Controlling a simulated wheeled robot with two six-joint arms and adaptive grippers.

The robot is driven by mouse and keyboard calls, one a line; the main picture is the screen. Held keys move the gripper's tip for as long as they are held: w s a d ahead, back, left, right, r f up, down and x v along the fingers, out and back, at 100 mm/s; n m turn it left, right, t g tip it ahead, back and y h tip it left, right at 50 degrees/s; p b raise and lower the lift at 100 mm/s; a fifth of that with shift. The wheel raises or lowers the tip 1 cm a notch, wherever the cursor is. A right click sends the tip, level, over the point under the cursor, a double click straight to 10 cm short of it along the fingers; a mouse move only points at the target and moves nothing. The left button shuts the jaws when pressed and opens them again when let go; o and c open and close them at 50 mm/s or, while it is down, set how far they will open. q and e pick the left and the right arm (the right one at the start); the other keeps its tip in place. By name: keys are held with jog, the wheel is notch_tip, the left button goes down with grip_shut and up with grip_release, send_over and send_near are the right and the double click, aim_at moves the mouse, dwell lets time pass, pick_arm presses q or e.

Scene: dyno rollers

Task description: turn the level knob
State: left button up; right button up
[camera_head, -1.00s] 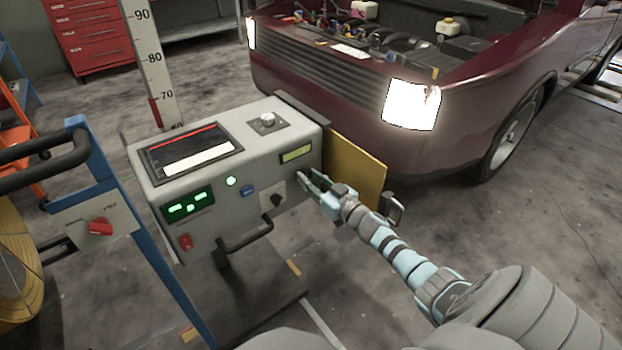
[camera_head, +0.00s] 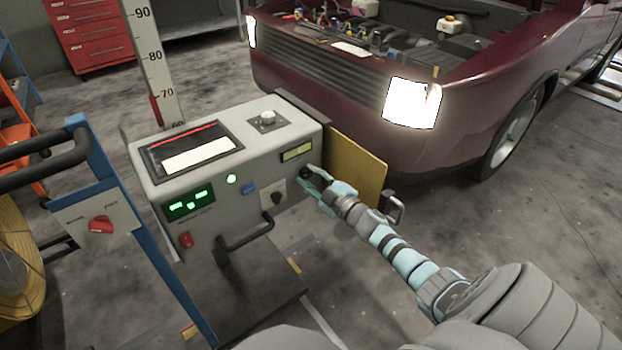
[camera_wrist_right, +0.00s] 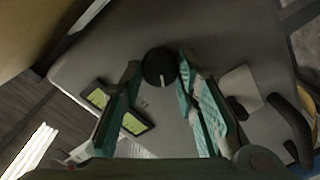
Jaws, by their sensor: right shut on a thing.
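The level knob (camera_wrist_right: 160,67), a round black dial with a white pointer line, is on the grey console's face. In the wrist view it sits between the fingertips of my right gripper (camera_wrist_right: 156,76), which is shut on it. In the head view, my right gripper (camera_head: 312,177) is at the right end of the console (camera_head: 250,165), below a small yellow-green display (camera_head: 297,152). Its fingers partly cover the knob there. My left gripper is not in view.
A black switch on a white plate (camera_head: 272,195) is left of my gripper. A black handle (camera_head: 246,236) sticks out below it. A yellow panel (camera_head: 355,170) and the dark red car (camera_head: 330,100) are behind. A blue post with a red knob (camera_head: 100,226) stands left.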

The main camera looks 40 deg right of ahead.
jog(key=shift+n, duration=1.1)
jog(key=o, duration=1.2)
jog(key=shift+c, duration=0.2)
jog(key=s, duration=1.2)
jog(key=shift+r, duration=0.2)
